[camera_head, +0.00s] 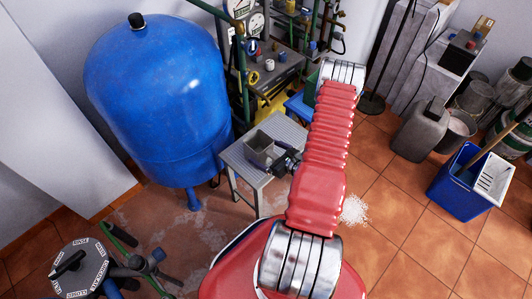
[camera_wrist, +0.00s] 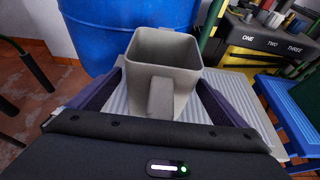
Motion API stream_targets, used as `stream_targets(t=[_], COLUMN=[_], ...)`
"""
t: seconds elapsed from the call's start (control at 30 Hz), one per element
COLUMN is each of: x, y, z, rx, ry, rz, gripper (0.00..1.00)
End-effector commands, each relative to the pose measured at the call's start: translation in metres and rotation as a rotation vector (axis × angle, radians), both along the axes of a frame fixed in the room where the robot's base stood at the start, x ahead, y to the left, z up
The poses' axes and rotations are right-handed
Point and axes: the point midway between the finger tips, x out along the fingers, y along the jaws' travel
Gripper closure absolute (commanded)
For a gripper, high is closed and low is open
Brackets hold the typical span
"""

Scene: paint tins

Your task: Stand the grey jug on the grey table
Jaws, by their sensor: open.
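The grey jug (camera_head: 259,150) is a square, open-topped vessel. It appears to stand upright on the grey table (camera_head: 284,128), near its left part. In the wrist view the jug (camera_wrist: 174,49) has its handle turned toward me, and its inside looks empty. My gripper (camera_head: 284,161) is open at the jug's right side in the head view. In the wrist view its dark fingers lie on either side of the jug's handle, with gaps visible. The jug's base is mostly hidden. The ribbed table top (camera_wrist: 238,92) shows around it.
A large blue tank (camera_head: 155,95) stands close behind and left of the table. A workbench with gauges and valves (camera_head: 275,68) is behind it. A blue bucket (camera_head: 458,180) stands far right. White granules (camera_head: 354,210) lie on the tiled floor.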

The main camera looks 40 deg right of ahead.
Motion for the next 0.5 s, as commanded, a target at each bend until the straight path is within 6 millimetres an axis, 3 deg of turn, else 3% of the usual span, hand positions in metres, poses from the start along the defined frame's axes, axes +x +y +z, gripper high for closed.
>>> stream_targets(t=[0.23, 0.5], x=[-0.007, -0.038], y=[-0.001, -0.002], z=[0.004, 0.017], rx=[0.0, 0.001], ry=[0.0, 0.0], rz=[-0.002, -0.004], gripper=[0.03, 0.03])
